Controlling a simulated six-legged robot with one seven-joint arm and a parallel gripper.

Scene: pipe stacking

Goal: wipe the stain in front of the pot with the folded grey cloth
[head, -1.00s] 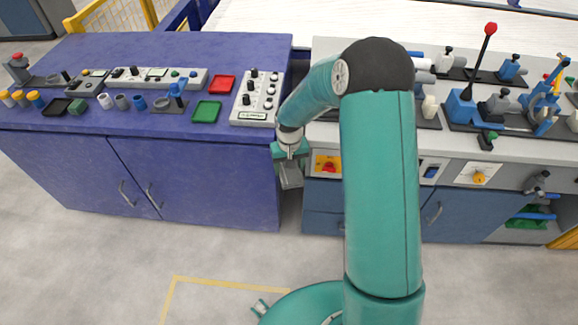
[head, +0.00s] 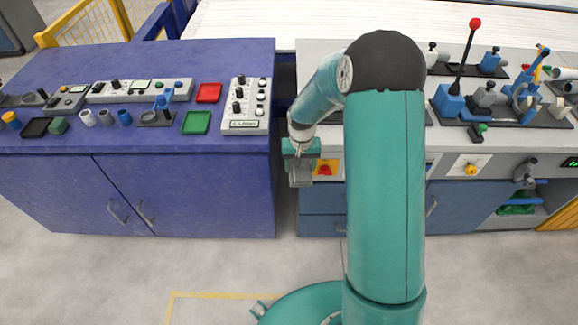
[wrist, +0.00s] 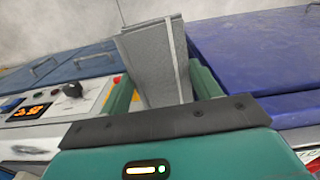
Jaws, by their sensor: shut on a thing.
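My gripper (wrist: 160,88) is shut on the folded grey cloth (wrist: 152,55), which stands out past its fingers in the wrist view. In the head view my gripper (head: 300,160) hangs in front of the gap between the blue bench and the grey bench, with the cloth (head: 301,178) below it. The cloth touches no bench top that I can see. I cannot make out a pot or a stain in these views; my arm hides part of the grey bench.
The blue bench (head: 60,68) at left carries a knob box (head: 245,105), a red tray (head: 208,93), a green tray (head: 196,122) and several small cups. The grey bench (head: 320,60) at right carries a red-knobbed lever (head: 465,60) and several fixtures. The floor in front is clear.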

